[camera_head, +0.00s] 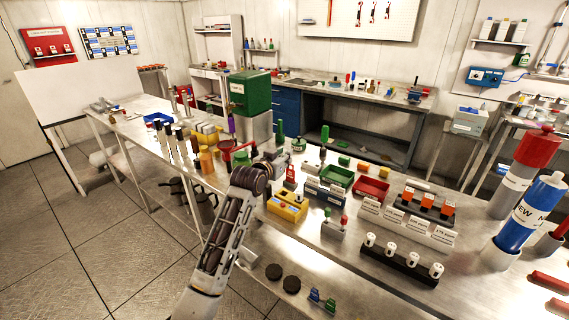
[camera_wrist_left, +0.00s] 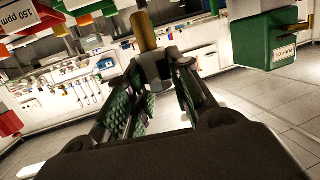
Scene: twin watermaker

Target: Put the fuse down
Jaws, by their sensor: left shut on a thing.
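My left arm comes in from the lower left of the head view, and its gripper (camera_head: 274,162) is over the bench, near the red and green fittings. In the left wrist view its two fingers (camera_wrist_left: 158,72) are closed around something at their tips. A brass-coloured cylinder (camera_wrist_left: 143,32) sticks out past the fingertips, with a grey block-like part at its base; it appears to be the held fuse. The fuse cannot be made out clearly in the head view, where the gripper hides it. My right gripper is not in view.
A yellow box (camera_head: 286,208), a green bin (camera_head: 338,177) and a red bin (camera_head: 371,188) stand right of the gripper. A black rack (camera_head: 400,263) holds several white cylinders. A green box (camera_head: 250,92) stands behind. The bench's front right is partly clear.

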